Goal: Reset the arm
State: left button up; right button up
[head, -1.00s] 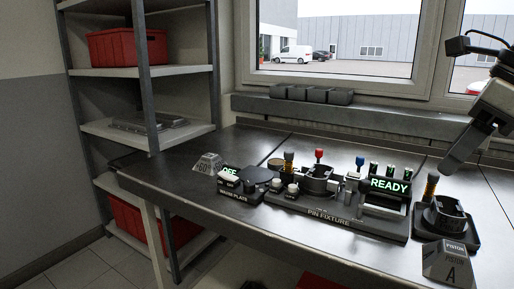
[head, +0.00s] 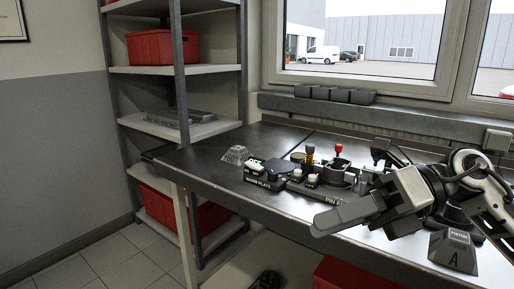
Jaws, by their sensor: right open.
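My right gripper (head: 328,222) comes in from the right with its fingers pointing left. It is open, and I see nothing between its fingers. It hangs in front of the pin fixture (head: 326,197) and hides the fixture's right part and READY display. The motion plate (head: 264,182) stands left of the gripper, apart from it. The piston A label block (head: 454,252) is on the bench below my right forearm. My left gripper is out of view.
The dark bench (head: 210,163) has free room at its left end, beside a small grey label block (head: 236,156). A shelf rack (head: 178,69) with red bins (head: 153,47) stands at the left. Dark bins (head: 335,94) sit on the window ledge.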

jog(key=w+d+f+m+t+h, duration=0.1)
jog(key=f+m+t+h, duration=0.1)
jog(key=f+m+t, duration=0.65)
jog(key=w+f+m+t+h, duration=0.2)
jog(key=m+t, duration=0.3)
jog(key=m, duration=0.9)
jog(key=w+d+f+m+t+h, duration=0.1)
jog(key=f+m+t, duration=0.5)
jog(key=m, duration=0.6)
jog(key=s+d+f+m+g+h, duration=0.1)
jog(key=s+f+m+g+h, duration=0.2)
jog(key=s+f, duration=0.3)
jog(key=s+f+m+g+h+p, duration=0.1)
jog(key=s+f+m+g+h, duration=0.2)
jog(key=f, duration=0.9)
jog(key=s+m+g, duration=0.1)
jog(key=s+m, duration=0.2)
jog(key=s, duration=0.1)
jog(key=shift+d+f, duration=0.35)
jog(key=shift+f, duration=0.05)
